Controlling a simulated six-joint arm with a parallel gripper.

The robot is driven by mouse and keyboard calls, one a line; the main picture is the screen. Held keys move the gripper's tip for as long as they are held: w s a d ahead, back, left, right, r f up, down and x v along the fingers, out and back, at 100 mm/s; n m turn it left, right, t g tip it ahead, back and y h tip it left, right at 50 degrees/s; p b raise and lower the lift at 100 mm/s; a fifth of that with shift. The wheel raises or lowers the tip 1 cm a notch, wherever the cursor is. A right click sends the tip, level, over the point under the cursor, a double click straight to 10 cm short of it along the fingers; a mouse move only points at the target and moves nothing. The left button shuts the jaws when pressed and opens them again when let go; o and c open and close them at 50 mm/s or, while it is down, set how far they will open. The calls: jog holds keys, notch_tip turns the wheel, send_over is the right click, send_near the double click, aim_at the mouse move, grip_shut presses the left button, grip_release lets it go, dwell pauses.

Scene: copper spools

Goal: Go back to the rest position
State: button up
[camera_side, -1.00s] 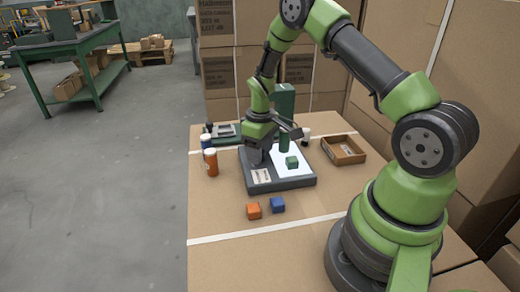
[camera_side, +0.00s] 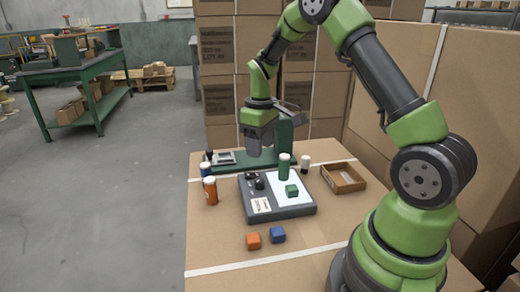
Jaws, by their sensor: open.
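My gripper (camera_side: 254,152) is open and points down above the back of the dark grey device (camera_side: 303,211). It appears empty and clear of the things below. The device has a white lit panel (camera_side: 305,197), dark knobs (camera_side: 255,180) and a label on it. A green cube (camera_side: 292,191) sits on the white panel. A green bottle with a white cap (camera_side: 284,168) stands behind the cube.
An orange cube (camera_side: 253,241) and a blue cube (camera_side: 278,235) lie in front of the device. An orange bottle (camera_side: 210,191) and a blue bottle (camera_side: 205,171) stand at left. An open cardboard box (camera_side: 343,178) is at right. Stacked cartons (camera_side: 217,75) rise behind.

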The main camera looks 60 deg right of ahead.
jog(key=s+a+r+m+t, duration=0.1)
jog(key=s+a+r+t, duration=0.1)
jog(key=a+r, duration=0.5)
jog(key=s+a+r+m+t, duration=0.1)
jog(key=s+a+r, duration=0.1)
jog(key=s, duration=0.3)
jog(key=s+a+r+m+t+y, duration=0.1)
jog(key=s+a+r+t, duration=0.1)
jog(key=s+r, duration=0.3)
jog(key=s+a+r+m+t, duration=0.2)
jog(key=s+a+r, duration=0.1)
jog(key=s, duration=0.3)
jog(key=shift+a+r+y, duration=0.3)
jog(key=shift+a+y, duration=0.1)
jog(key=shift+a, duration=0.3)
